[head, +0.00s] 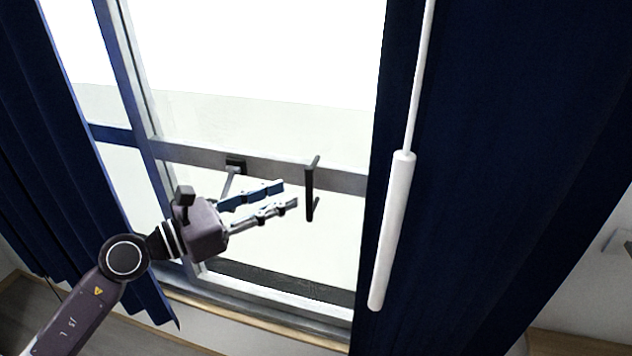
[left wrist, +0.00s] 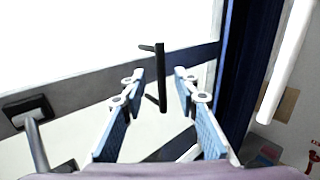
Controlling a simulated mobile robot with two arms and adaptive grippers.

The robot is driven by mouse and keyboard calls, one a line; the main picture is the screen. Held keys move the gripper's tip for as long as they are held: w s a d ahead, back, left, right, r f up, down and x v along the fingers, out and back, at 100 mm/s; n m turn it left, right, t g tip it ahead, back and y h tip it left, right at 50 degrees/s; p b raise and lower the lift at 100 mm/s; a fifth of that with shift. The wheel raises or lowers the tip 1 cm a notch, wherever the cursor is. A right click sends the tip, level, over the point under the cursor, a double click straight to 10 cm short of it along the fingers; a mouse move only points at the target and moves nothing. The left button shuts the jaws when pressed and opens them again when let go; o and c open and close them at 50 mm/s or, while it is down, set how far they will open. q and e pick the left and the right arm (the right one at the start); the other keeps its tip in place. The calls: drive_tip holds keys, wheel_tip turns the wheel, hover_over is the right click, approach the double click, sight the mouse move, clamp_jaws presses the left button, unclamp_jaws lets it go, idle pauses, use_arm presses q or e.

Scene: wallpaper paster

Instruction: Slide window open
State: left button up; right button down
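The window (head: 265,166) has a grey frame with a wide crossbar and stands between dark blue curtains. A dark upright bar handle (head: 309,192) stands out from the crossbar on short arms. In the left wrist view the handle (left wrist: 161,80) appears in the gap between my fingertips, beyond them. My left gripper (head: 289,194) is open and empty, with its fingers pointing right at the handle in the head view, just short of it. A black latch-like fitting with a grey lever (head: 235,164) sits on the crossbar left of the handle. My right gripper is not in view.
A white rod with a thick grip (head: 393,230) hangs in front of the right curtain (head: 510,150), right of the handle. The left curtain (head: 50,150) hangs near my left arm. A wooden sill edge (head: 260,318) runs below the window.

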sight(306, 185)
use_arm(q)
drive_tip(key=p+x, duration=0.2)
drive_tip(key=x, duration=0.5)
drive_tip(key=shift+d+r, duration=0.1)
drive_tip(key=shift+c, duration=0.2)
clamp_jaws()
